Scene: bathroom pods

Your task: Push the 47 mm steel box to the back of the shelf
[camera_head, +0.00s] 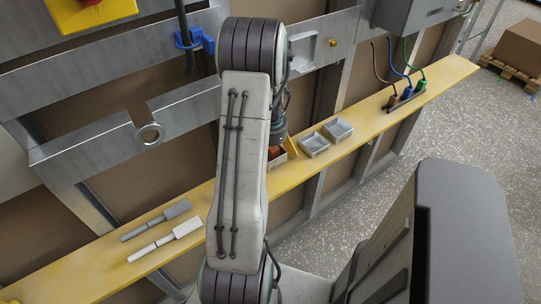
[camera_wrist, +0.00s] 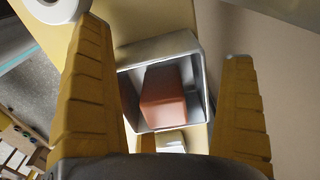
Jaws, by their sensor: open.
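A grey open-topped steel box (camera_wrist: 201,95) holds a reddish-brown block (camera_wrist: 165,95) in the wrist view. In the head view this box (camera_head: 290,152) is mostly hidden behind my arm, on the yellow shelf (camera_head: 365,128). Two more small grey steel boxes stand to its right, the nearer one (camera_head: 314,145) and the farther one (camera_head: 339,130). I cannot tell from the pictures which box measures 47 mm. My gripper (camera_wrist: 165,42) is open, its yellow fingers on either side of the box with the block. Whether a finger touches the box is unclear.
Two handled tools, one grey (camera_head: 158,219) and one white (camera_head: 167,239), lie on the shelf at left. Coloured plugs with cables (camera_head: 406,94) stand at the far right. The shelf between boxes and plugs looks clear.

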